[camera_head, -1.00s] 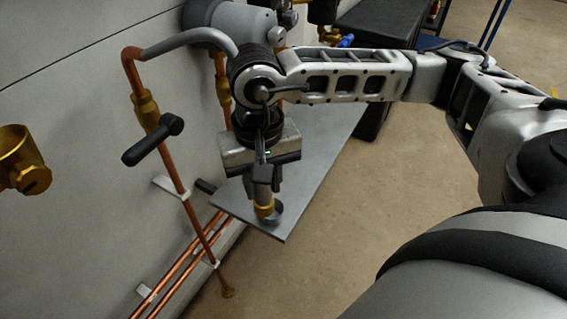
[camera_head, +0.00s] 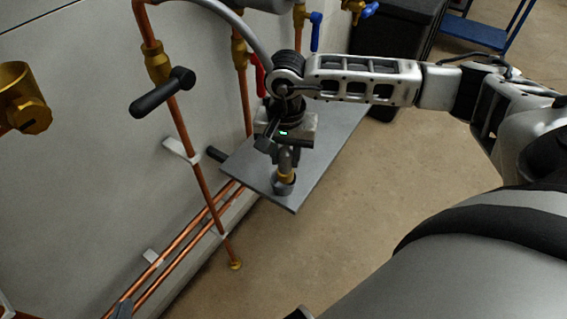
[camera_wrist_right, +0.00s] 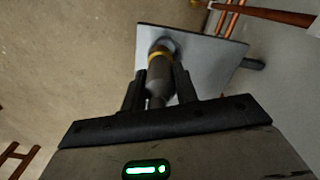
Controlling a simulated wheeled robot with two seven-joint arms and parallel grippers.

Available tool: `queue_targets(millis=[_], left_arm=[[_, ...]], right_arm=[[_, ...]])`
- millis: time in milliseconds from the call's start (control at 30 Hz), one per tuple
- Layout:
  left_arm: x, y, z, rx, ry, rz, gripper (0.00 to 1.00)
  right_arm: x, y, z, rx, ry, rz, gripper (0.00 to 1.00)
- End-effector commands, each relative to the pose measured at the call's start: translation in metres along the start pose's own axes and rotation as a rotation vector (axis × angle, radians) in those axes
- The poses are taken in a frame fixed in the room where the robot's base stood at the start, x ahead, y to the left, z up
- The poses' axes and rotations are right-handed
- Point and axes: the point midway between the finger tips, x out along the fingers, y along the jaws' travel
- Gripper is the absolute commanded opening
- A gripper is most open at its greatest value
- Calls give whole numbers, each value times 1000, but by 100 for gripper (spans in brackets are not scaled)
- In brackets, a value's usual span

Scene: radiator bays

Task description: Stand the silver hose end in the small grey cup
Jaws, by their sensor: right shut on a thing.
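The silver hose end (camera_head: 284,160) with its brass band points down, roughly upright, in the jaws of my right gripper (camera_head: 286,150). It also shows in the right wrist view (camera_wrist_right: 159,72), between the two dark fingers (camera_wrist_right: 158,88). The small grey cup (camera_head: 283,188) stands on the grey shelf plate (camera_head: 247,165), directly below the hose end. The lower end of the hose end meets the cup's opening in both views; I cannot tell how deep it sits. The grey hose (camera_head: 248,32) curves down to my right wrist.
Copper pipes (camera_head: 197,185) run along the wall at left, with a black-handled valve (camera_head: 163,92). A red valve handle (camera_head: 257,73) is close behind my right wrist. A black box (camera_head: 395,45) stands behind the shelf. The floor (camera_head: 370,165) to the right is clear.

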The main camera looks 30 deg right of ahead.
Motion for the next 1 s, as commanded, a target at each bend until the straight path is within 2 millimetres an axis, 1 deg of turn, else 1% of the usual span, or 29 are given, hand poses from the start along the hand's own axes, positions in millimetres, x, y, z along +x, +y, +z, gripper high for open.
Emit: queue_targets(millis=[33, 267, 400, 500, 733, 967, 1000], left_arm=[[0, 0, 1, 1, 0, 0, 0], [1, 0, 2, 3, 1, 0, 0], [0, 0, 0, 3, 2, 0, 0], [0, 0, 0, 3, 3, 0, 0], [0, 0, 0, 3, 3, 0, 0], [4, -1, 5, 6, 9, -1, 0], [2, -1, 2, 7, 10, 0, 0]], right_arm=[[5, -2, -4, 2, 0, 0, 3], [18, -7, -13, 0, -1, 0, 3], [39, -6, -12, 0, -2, 2, 3], [48, -7, -12, 0, -2, 0, 3], [48, -7, -12, 0, 0, -1, 3], [56, -7, -12, 0, 0, -1, 3], [54, -6, -12, 0, 0, 0, 40]])
